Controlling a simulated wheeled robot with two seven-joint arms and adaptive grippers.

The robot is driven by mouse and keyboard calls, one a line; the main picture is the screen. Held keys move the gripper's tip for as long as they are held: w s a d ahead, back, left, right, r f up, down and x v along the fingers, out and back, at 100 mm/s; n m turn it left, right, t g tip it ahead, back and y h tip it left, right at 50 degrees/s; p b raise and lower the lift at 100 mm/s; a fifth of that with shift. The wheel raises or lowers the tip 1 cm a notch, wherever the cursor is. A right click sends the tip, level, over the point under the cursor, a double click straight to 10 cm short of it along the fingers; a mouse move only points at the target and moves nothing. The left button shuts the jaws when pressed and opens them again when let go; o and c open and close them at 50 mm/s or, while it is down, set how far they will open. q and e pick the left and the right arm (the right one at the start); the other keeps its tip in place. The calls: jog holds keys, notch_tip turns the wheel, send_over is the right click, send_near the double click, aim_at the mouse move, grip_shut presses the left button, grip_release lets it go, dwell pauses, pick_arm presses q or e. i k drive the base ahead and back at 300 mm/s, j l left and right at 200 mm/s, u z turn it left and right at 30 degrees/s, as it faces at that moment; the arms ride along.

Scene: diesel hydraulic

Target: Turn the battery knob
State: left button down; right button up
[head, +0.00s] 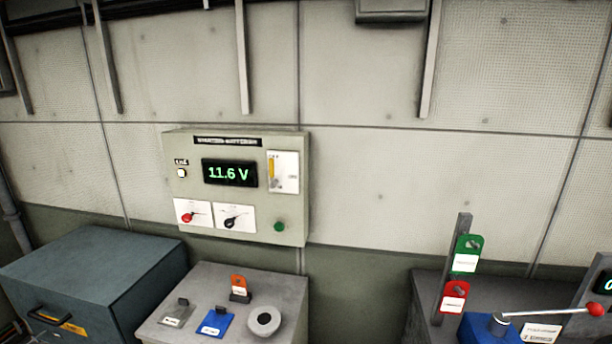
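The starting-batteries panel (270,215) is a beige box on the wall, left of the middle in the head view. Its display (229,173) reads 11.6 V in green. Two knobs sit on white plates at its lower left: a red knob (189,216) and a black knob (232,221). Which one is the battery knob I cannot tell, as the plate lettering is too small to read. A green button (279,226) is to their right, and a small white button (181,173) is at the upper left. Neither of my grippers is in view.
A grey pedestal (285,282) below the panel bears blue, grey and orange tagged items and a round knob (264,321). A dark blue-grey cabinet (95,275) stands at left. At right are green (467,244) and red (453,293) tags and a red-tipped lever (550,312).

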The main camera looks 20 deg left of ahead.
aim_at(228, 223)
jog(key=u, duration=1.3)
